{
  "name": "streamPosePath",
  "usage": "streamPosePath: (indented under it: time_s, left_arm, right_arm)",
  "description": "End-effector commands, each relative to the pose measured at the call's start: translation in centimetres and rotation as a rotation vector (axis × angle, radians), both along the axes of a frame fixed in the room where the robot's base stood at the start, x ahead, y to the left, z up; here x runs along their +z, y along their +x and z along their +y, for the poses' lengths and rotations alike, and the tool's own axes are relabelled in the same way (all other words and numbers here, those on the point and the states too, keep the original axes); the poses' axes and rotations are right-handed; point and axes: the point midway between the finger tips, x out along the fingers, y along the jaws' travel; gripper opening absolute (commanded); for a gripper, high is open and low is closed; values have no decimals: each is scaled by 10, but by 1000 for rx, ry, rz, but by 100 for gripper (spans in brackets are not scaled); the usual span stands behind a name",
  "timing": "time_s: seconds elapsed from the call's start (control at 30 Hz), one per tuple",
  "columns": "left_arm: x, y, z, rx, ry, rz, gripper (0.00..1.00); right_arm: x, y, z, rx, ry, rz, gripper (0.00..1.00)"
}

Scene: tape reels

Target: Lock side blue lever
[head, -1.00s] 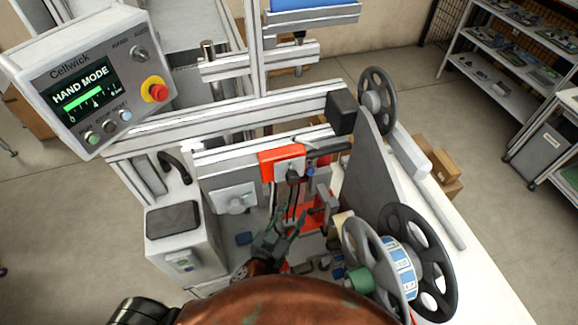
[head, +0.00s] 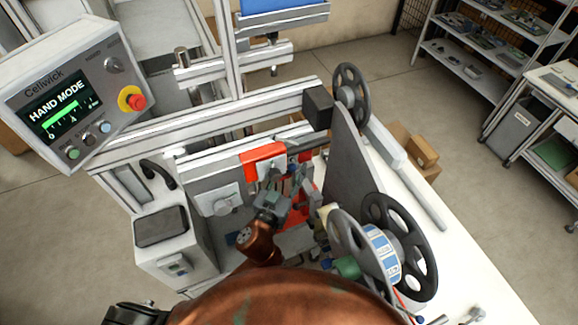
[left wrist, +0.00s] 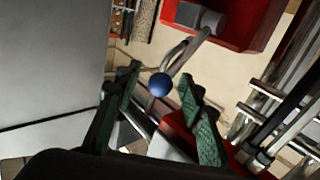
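The blue lever shows in the left wrist view as a round blue knob (left wrist: 161,85) on a curved metal rod. My left gripper (left wrist: 159,76) is open, with one green-padded finger on each side of the knob in that view. Gaps show between the knob and both fingers, and I cannot tell how deep the knob lies between them. In the head view my left gripper (head: 301,182) is at the machine, just below and right of the red bracket (head: 262,160). It hides the blue knob there. My right gripper is not in view.
Large dark reels (head: 395,245) and a grey upright plate (head: 352,165) stand close to the right of my left gripper. A control panel (head: 72,100) reading HAND MODE is at the left. A grey box-shaped unit (head: 175,255) stands left of my wrist.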

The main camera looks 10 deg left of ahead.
Motion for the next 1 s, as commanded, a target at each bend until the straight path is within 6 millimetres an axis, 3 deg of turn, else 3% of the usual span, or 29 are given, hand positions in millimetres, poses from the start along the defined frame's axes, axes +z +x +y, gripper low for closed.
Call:
streamPosePath:
  time_s: [0.2, 0.7, 1.0]
  left_arm:
    - [0, 0, 0, 1, 0, 0, 36]
    - [0, 0, 1, 1, -1, 1, 1]
    - [0, 0, 0, 0, -1, 1, 0]
  right_arm:
    - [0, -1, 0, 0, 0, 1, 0]
    - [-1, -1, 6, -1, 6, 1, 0]
    - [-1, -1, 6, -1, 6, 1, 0]
